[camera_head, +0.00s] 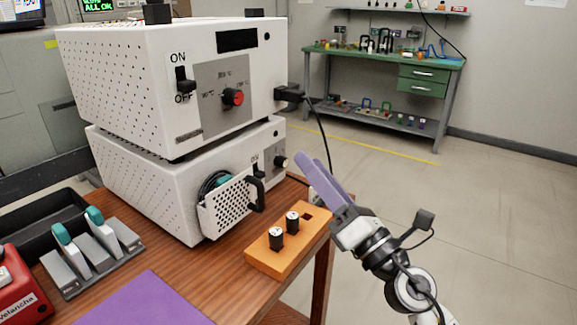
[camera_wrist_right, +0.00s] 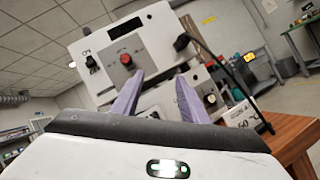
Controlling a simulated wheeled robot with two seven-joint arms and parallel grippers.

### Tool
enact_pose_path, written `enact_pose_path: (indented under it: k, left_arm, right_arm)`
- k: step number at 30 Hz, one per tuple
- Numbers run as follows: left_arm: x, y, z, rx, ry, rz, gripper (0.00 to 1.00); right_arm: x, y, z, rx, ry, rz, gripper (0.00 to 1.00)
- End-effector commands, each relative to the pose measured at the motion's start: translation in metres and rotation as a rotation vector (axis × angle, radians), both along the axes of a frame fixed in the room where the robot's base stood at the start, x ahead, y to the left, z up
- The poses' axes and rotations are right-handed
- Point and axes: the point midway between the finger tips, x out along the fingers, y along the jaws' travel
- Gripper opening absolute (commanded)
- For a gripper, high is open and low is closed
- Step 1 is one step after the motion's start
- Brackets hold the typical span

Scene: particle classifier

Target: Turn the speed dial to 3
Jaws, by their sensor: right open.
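The lower white machine (camera_head: 160,190) has a grey panel at its right end with a small dark dial with a pale face (camera_head: 281,161), which I take as the speed dial. Its markings are too small to read. It also shows partly in the right wrist view (camera_wrist_right: 211,98), beyond the right finger. My right gripper (camera_head: 306,158) has purple fingers, open and empty, just right of this dial and apart from it. The fingers also show in the wrist view (camera_wrist_right: 160,76). My left gripper is not in view.
The upper machine (camera_head: 115,80) has a red dial (camera_head: 233,97) and an ON/OFF switch. An orange block (camera_head: 262,258) holds two dark cylinders. A black cable hangs near my fingers. The floor at right is clear.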

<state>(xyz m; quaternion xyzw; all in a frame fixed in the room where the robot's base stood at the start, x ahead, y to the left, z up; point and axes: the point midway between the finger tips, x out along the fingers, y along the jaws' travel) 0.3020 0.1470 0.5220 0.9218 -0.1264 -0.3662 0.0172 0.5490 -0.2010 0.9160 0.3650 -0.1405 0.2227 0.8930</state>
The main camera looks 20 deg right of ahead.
Motion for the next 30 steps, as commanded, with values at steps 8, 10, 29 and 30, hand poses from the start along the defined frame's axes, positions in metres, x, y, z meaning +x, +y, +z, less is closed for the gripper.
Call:
enact_pose_path:
  k: [8, 10, 29, 30]
  left_arm:
    - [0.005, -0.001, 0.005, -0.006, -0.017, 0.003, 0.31]
    - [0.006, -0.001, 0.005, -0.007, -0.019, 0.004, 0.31]
    - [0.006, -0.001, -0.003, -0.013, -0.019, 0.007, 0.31]
    - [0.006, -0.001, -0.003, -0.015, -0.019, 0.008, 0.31]
  right_arm:
    - [0.063, 0.015, -0.03, -1.193, -0.139, -0.06, 0.4]
    - [0.076, -0.002, -0.042, -1.383, -0.109, -0.079, 0.4]
    - [0.15, -0.022, -0.077, -1.667, -0.017, -0.105, 0.4]
    - [0.156, -0.019, -0.079, -1.666, -0.017, -0.104, 0.4]
